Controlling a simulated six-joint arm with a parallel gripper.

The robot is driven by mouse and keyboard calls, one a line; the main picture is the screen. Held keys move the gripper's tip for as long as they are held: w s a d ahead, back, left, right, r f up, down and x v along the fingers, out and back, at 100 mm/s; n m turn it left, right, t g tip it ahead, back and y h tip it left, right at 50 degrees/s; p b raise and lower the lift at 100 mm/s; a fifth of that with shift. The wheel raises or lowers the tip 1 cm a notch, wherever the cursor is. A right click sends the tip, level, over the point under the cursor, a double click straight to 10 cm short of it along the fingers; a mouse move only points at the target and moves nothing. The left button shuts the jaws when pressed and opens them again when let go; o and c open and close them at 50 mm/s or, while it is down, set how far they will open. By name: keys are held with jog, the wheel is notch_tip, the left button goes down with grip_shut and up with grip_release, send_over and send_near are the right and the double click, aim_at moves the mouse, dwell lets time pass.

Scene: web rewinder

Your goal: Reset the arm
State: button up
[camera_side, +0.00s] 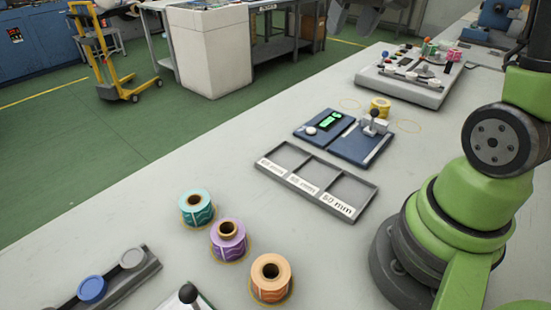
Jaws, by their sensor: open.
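My green arm stands at the right of the side view, and its end runs out of the frame. On the grey table (150,190) a teal roll (196,208), a purple roll (229,240) and an orange roll (270,278) stand upright, apart from each other. A yellow roll (380,107) stands farther back. A grey tray (365,203) with three empty compartments lies left of my base.
A machine base (425,95) stands beyond. The left table edge is clear.

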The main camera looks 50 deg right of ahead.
jog(key=s+a+r+n+t+y, duration=0.1)
jog(key=s+a+n+t+y, duration=0.1)
jog(key=s+a, duration=1)
jog(key=a+t, duration=0.1)
jog(key=a, duration=0.2)
jog(key=shift+r+n+t+y, duration=0.25)
jog(key=shift+n+t+y, duration=0.05)
jog(key=shift+n+t, duration=0.1)
dwell(1.6)
